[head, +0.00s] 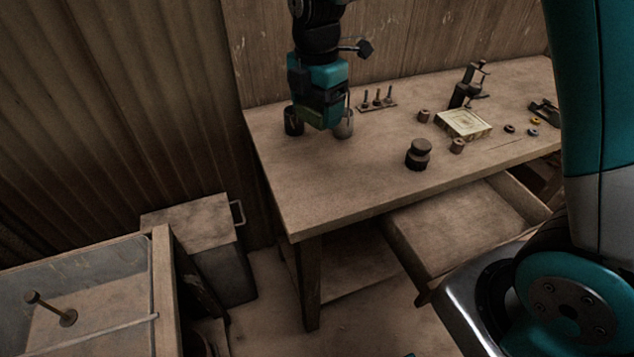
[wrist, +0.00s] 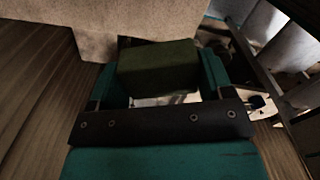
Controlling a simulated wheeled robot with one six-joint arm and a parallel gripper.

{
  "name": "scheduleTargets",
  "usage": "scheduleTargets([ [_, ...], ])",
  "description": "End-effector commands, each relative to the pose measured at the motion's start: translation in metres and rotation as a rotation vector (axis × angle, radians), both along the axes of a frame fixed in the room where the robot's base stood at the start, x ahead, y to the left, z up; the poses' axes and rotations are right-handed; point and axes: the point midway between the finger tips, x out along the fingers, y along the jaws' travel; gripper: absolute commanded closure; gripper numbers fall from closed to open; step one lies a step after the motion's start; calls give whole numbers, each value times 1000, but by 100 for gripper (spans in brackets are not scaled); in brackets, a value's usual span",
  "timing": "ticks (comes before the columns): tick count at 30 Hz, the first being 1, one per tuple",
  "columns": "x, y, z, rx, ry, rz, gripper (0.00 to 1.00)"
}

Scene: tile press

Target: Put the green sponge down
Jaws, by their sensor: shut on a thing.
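The green sponge (wrist: 158,68) is a dark green block between the two teal fingers of my gripper (wrist: 160,82) in the wrist view. The fingers are shut on its sides. In the head view my gripper (head: 319,112) hangs over the back left part of the wooden workbench (head: 310,185). The sponge is hard to make out there, and I cannot tell its exact height above the bench top.
Two small cups, one dark (head: 293,121) and one grey (head: 344,124), stand close beside my gripper. A peg rack (head: 376,105), a dark round weight (head: 418,154) and a patterned tile (head: 462,124) are to the right. The front left bench top is clear.

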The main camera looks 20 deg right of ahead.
Motion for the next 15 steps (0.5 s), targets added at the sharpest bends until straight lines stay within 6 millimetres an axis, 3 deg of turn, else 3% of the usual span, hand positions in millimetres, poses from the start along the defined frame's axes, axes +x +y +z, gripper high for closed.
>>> scheduleTargets([
  [9,-2,-1,-90,-2,10,-4,52],
  [15,-1,-1,-132,-1,5,-5,52],
])
